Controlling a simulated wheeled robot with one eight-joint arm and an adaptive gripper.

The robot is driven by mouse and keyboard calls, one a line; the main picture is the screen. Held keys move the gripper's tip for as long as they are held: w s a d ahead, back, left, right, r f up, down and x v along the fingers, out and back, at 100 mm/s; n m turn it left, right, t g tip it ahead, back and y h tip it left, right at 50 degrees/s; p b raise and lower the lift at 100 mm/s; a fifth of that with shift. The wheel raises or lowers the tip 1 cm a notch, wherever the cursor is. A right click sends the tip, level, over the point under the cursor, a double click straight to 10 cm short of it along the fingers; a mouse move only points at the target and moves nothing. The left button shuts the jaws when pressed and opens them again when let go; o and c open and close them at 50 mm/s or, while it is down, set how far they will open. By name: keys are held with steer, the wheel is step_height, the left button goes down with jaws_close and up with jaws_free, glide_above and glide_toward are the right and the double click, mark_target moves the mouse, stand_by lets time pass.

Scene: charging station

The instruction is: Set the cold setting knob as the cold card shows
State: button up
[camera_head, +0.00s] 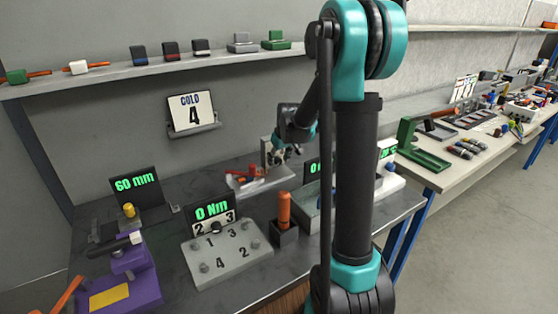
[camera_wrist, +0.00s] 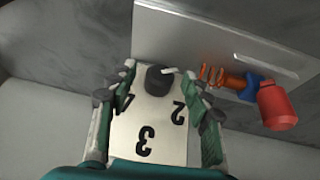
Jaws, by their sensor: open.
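The cold card (camera_head: 192,112) stands on a small wall bracket and reads COLD 4. In the wrist view the black setting knob (camera_wrist: 159,80) sits on a white plate (camera_wrist: 147,125) with the digits 2, 3 and 4 visible. A small white mark shows at the knob's upper right edge; which digit it indicates I cannot tell. My gripper (camera_wrist: 162,88) is open, its fingers on the left and right of the knob, apart from it as far as I can see. In the head view my gripper (camera_head: 280,153) is by the back wall, hiding the knob.
A grey tray (camera_head: 262,187) with a red and orange tool (camera_wrist: 245,85) lies close by my gripper. On the bench are a numbered grey block (camera_head: 225,258), an orange-handled tool in a holder (camera_head: 284,212) and a purple fixture (camera_head: 125,285). A shelf (camera_head: 120,75) runs above.

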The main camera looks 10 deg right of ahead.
jaws_close()
stand_by(0.4)
steer(key=y, duration=0.2)
steer(key=d+m+g+y, duration=0.1)
steer(key=y, duration=0.1)
steer(key=shift+w+f+g+y, duration=0.1)
steer(key=shift+w+g+y, duration=0.1)
steer(key=shift+g+y, duration=0.1)
steer(key=shift+d+f+m+g+y, duration=0.15)
steer(key=shift+m+g+y, duration=0.35)
steer(key=shift+y, duration=1.2)
jaws_free()
